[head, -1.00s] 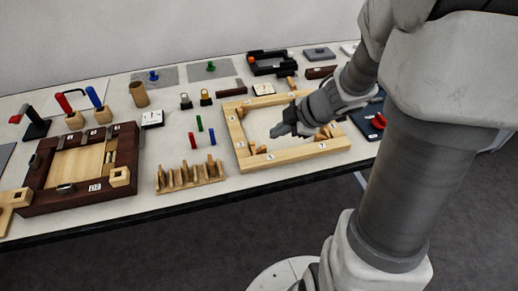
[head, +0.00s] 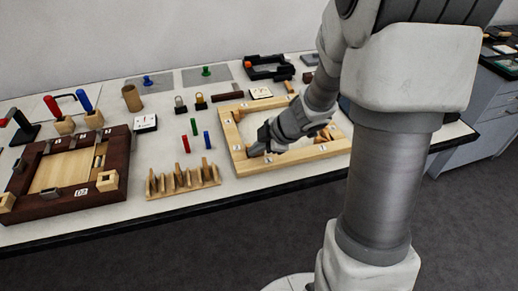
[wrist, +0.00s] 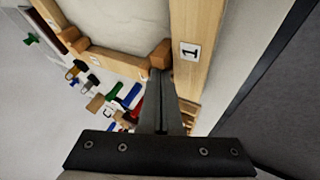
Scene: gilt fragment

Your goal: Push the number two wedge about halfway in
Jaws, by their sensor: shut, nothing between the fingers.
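The light wooden frame (head: 290,161) lies on the table with small wooden wedges at its inner corners. My gripper (head: 257,149) is shut and empty, low at the frame's front left corner. In the wrist view its fingertips (wrist: 161,74) are right by a wedge (wrist: 160,54) in that corner, beside the bar (wrist: 191,30) labelled 1. I cannot tell whether they touch it. Another wedge (wrist: 69,36) sits at a further corner; more wedges (head: 324,136) show at the right, partly behind my arm. I cannot read a number two on any wedge.
A toothed wooden rack (head: 183,181) and several coloured pegs (head: 195,127) stand left of the frame. A dark wooden frame (head: 122,168) is further left. The table's front edge (head: 230,198) is close to the light frame. Its inside is mostly clear.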

